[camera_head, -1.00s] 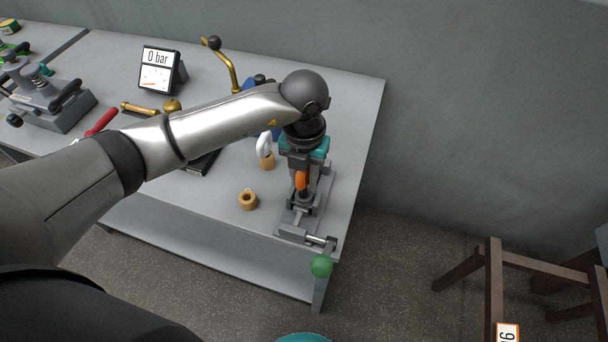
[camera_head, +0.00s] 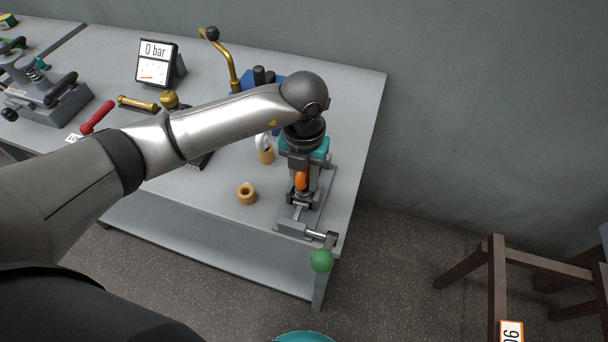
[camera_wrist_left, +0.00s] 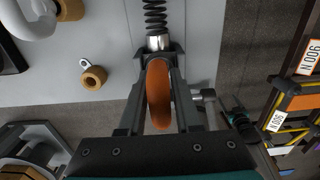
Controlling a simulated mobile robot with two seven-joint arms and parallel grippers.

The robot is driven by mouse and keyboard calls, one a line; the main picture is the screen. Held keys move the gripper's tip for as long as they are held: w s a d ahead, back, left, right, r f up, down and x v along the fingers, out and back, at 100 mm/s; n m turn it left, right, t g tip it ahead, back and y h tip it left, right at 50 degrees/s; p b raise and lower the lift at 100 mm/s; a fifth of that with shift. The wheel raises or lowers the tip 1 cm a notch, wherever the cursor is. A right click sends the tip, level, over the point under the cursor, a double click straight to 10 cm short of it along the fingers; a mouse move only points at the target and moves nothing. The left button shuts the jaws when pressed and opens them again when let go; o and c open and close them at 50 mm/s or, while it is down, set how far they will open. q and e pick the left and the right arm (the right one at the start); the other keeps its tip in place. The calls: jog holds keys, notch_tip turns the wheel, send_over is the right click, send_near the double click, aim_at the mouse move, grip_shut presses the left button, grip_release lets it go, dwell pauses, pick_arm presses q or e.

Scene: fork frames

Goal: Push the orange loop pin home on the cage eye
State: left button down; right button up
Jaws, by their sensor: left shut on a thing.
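My left gripper (camera_head: 302,172) points down over the grey fixture (camera_head: 292,229) at the right end of the bench. It is shut on the orange loop pin (camera_head: 302,182). In the left wrist view the orange loop (camera_wrist_left: 158,95) lies between the two dark fingers (camera_wrist_left: 158,62). A bright metal collar (camera_wrist_left: 158,42) and a dark coil spring (camera_wrist_left: 155,14) sit just beyond the fingertips, in line with the loop. The cage eye and the pin's tip are hidden or too small to tell, so I cannot tell how deep the pin sits. My right gripper is not in view.
A tan ring (camera_head: 246,193) stands left of the fixture, with a white loop on a tan base (camera_head: 266,156) behind it. A green ball (camera_head: 321,261) sits at the bench's front right corner. A pressure display (camera_head: 155,63) reads 0 bar. A wooden stand (camera_head: 497,270) is right.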

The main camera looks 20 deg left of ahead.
pick_arm(q)
jog(key=shift+f, duration=0.4)
jog(key=shift+r, duration=0.1)
jog(key=shift+r+p, duration=1.55)
jog(key=shift+r, duration=0.6)
jog(key=shift+f+b, duration=1.75)
jog(key=shift+f, duration=0.4)
jog(key=shift+r+p, duration=1.7)
jog(key=shift+r, duration=0.45)
jog(key=shift+f, duration=0.2)
jog(key=shift+f+b, duration=0.3)
jog(key=shift+b, duration=0.1)
jog(key=shift+f+b, duration=1.45)
jog(key=shift+f, duration=0.35)
jog(key=shift+r, duration=0.15)
